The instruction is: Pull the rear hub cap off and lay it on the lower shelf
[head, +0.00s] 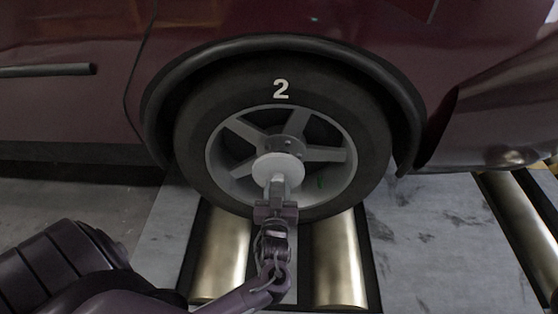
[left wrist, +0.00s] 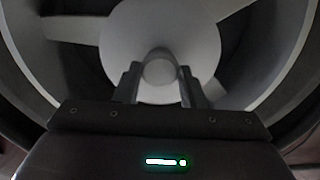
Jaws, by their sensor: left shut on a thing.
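The pale round hub cap (head: 278,168) is in front of the lower middle of the rear wheel (head: 283,135), which is marked 2. My left gripper (head: 277,190) is shut on the cap's central knob from below. In the left wrist view the hub cap (left wrist: 160,42) is a light disc with the knob between the two fingers (left wrist: 159,80). In the head view the cap appears lower than the hub centre, where a grey hub face shows above it. I cannot tell how wide the gap is. My right gripper is not in view.
The tyre stands over two brass-coloured rollers (head: 221,255) set in a grey plate (head: 425,240). The dark red car body (head: 65,110) and wheel arch surround the wheel. Another roller (head: 522,225) lies at the right. No shelf is in view.

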